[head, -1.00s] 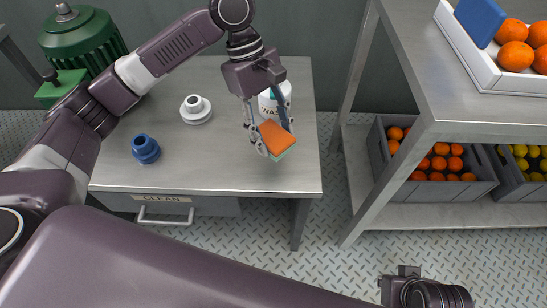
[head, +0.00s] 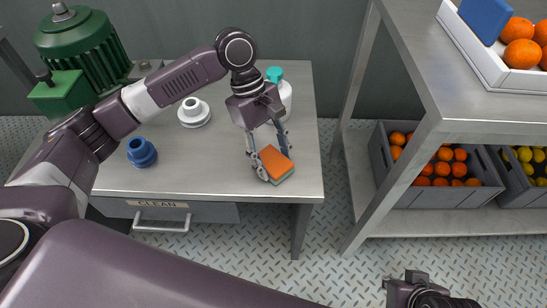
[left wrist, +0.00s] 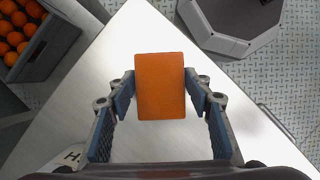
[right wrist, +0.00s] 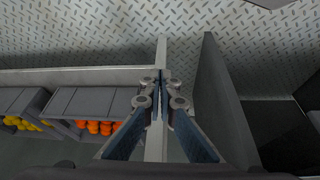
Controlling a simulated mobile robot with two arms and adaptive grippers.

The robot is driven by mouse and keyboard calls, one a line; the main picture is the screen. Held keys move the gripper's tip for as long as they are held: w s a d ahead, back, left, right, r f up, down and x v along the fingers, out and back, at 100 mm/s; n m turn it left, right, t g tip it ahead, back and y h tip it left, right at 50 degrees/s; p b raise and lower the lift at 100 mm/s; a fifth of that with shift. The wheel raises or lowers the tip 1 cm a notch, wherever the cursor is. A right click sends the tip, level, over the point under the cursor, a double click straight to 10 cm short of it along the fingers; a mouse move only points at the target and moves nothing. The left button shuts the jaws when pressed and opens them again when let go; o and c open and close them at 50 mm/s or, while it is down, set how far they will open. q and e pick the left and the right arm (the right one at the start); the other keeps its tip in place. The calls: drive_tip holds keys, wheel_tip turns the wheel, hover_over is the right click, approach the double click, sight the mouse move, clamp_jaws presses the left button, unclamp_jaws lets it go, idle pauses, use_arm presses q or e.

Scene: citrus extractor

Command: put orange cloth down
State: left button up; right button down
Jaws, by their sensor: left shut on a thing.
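The orange cloth (head: 276,162) looks like a thick block with an orange top and a green underside. My left gripper (head: 275,158) is shut on it, one finger on each side, over the front right part of the metal table (head: 220,170). The left wrist view shows the orange face (left wrist: 160,88) between the fingertips, with the tabletop behind it. I cannot tell whether its underside touches the table. My right gripper (right wrist: 158,88) is shut and empty, away from the table; part of the right arm shows at the bottom right of the head view.
A white bottle with a teal cap (head: 283,95) stands behind the gripper. A white fitting (head: 194,112), a blue fitting (head: 141,152) and a green machine (head: 85,50) are to the left. A shelf unit (head: 440,100) with fruit crates stands right. The table front is clear.

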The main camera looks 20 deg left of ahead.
use_arm(q)
drive_tip(key=o, duration=1)
drive_tip(key=shift+f, duration=0.1)
